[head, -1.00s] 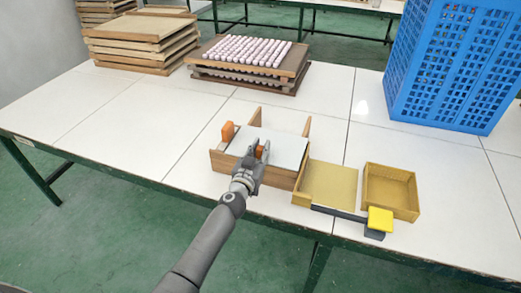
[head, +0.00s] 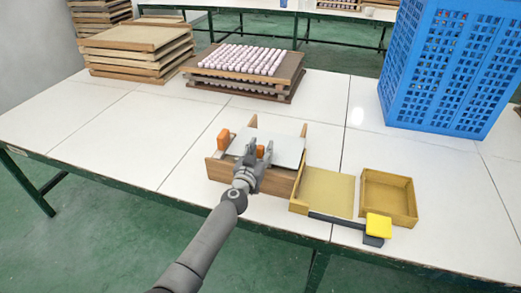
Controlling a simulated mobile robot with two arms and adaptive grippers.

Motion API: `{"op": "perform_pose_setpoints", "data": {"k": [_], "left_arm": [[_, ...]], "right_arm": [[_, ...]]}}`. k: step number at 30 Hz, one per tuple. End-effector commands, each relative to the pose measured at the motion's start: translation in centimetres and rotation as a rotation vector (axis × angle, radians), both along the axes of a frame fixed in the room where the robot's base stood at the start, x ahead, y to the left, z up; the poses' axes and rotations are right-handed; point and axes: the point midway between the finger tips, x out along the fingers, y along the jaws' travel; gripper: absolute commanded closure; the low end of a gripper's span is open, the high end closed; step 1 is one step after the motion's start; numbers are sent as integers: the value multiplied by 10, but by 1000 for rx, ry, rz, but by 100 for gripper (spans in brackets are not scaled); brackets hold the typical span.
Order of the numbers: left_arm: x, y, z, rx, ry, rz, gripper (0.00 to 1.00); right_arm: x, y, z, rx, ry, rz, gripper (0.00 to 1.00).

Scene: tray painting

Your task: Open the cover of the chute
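The chute (head: 240,178) is a wooden box on the white table, with a light grey flat cover (head: 287,152) over its top. One orange block (head: 223,139) stands at the chute's left side. A second orange block (head: 260,151) sits on the cover. My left gripper (head: 259,154) is over the cover, its two fingers apart, one on each side of the second block as seen from here. I cannot tell whether they touch it. The gripper hides part of the cover and the chute's front. My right gripper is not in view.
A shallow yellow tray (head: 325,207) adjoins the chute's right side, with a yellow box (head: 414,207) and a yellow block (head: 378,226) beside it. A blue crate (head: 392,112), a rack of pink pieces (head: 290,85) and stacked boards (head: 125,62) stand behind. The table's left is clear.

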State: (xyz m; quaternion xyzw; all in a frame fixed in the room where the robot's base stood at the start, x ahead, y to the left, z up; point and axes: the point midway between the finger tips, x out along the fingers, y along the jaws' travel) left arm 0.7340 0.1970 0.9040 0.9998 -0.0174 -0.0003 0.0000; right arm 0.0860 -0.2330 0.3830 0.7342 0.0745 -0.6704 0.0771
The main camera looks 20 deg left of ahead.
Motion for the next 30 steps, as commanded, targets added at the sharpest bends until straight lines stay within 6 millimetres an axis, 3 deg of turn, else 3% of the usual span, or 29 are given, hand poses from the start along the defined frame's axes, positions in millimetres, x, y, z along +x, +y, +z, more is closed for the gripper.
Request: {"op": "perform_pose_setpoints", "data": {"k": [14,20,30], "left_arm": [[-9,2,0,2,-3,2,57],[-32,2,-1,1,0,-1,57],[-91,3,-1,2,1,-2,57]], "right_arm": [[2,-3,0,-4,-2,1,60],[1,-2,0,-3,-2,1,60],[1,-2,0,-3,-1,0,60]]}}
